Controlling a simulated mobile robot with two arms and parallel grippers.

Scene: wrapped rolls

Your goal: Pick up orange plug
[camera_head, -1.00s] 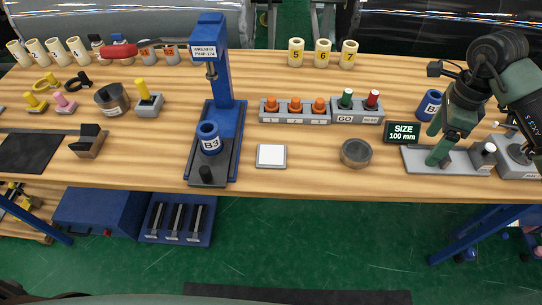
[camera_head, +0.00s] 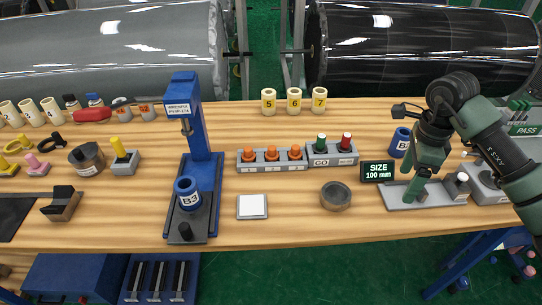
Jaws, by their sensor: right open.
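Three orange plugs sit upright in a row in a grey numbered holder: the left one (camera_head: 248,156), the middle one (camera_head: 271,154) and the right one (camera_head: 295,153). My right gripper (camera_head: 411,180), with green fingers, is open and points down over the grey-based device (camera_head: 440,195), well to the right of the plugs. Nothing shows between its fingers; whether they touch the device I cannot tell. My left gripper is out of view.
A GO holder (camera_head: 332,158) with a green and a red plug adjoins the orange plugs' holder. A blue press (camera_head: 205,150) stands close on their left. The size display (camera_head: 377,171) and round dish (camera_head: 336,196) lie between plugs and gripper.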

